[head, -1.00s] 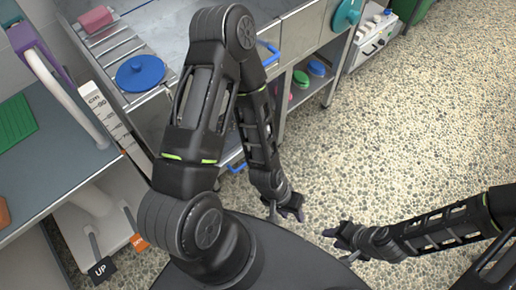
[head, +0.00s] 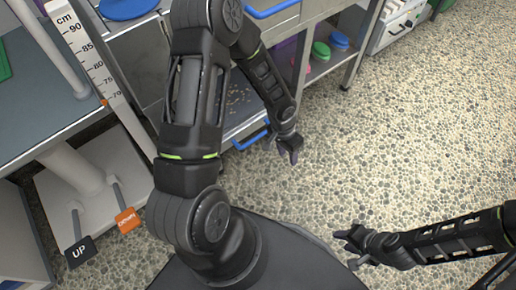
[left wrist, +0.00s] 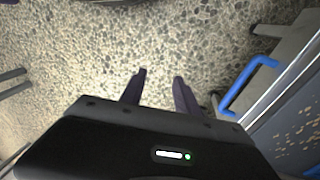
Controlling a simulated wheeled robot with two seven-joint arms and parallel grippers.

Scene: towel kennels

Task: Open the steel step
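The steel step appears to be the low grey metal piece (head: 243,122) under the steel bench, with a blue bar handle (head: 250,141) on its front. My left arm hides part of it. In the left wrist view the blue handle (left wrist: 248,84) is at the right, beside a grey metal edge. My left gripper (head: 289,157) points down over the floor, right of the handle and apart from it. In the left wrist view its two fingers (left wrist: 160,75) are spread with only floor between them. My right gripper (head: 345,250) is low at the right, fingers apart and empty.
A pedal stand with an UP pedal (head: 79,252) and an orange pedal (head: 127,220) is at the left, by a height scale (head: 92,60). Green tubs (head: 321,50) sit on a shelf right of my arm. The pebbled floor (head: 410,130) at the right is clear.

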